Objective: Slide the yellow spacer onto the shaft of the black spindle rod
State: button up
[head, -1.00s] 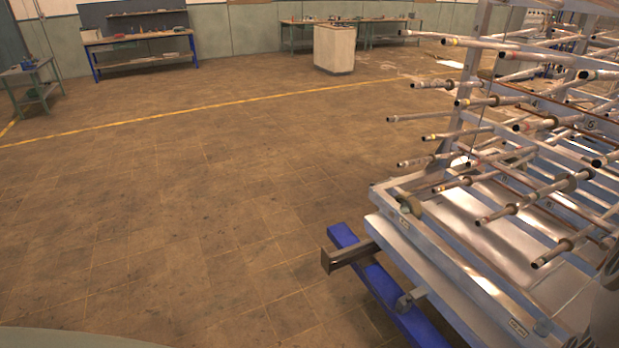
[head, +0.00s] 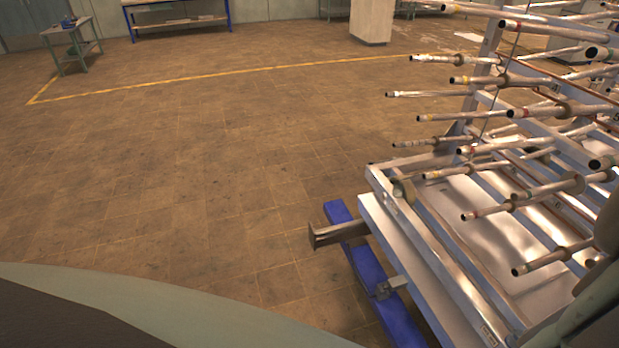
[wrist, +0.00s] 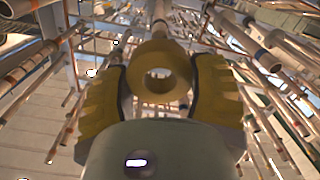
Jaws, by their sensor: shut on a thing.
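In the wrist view, my gripper (wrist: 160,90) has its two ribbed yellow fingers closed on the sides of the yellow spacer (wrist: 152,58). The spacer is a thick ring with its round hole facing the camera. A pale rod (wrist: 160,14) shows just beyond the spacer's upper rim, roughly in line with it. I cannot tell whether it touches the spacer or enters the hole. I cannot make out which rod is the black spindle rod. My gripper and the spacer do not show in the head view.
A metal rack (head: 470,235) with many outward-pointing rods fills the right of the head view. A blue beam (head: 365,265) juts out at its foot. Open tiled floor (head: 200,170) lies to the left. Rods crowd both sides of my gripper in the wrist view.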

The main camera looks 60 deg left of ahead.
jog(key=shift+s+f, duration=0.1)
jog(key=shift+s, duration=0.05)
jog(key=shift+b+x, duration=1.55)
jog(key=shift+x, duration=1.4)
jog(key=shift+a, duration=0.1)
jog(key=shift+b, duration=0.5)
jog(key=shift+b+x, duration=1.2)
jog(key=shift+x, duration=1.35)
jog(key=shift+f, duration=0.1)
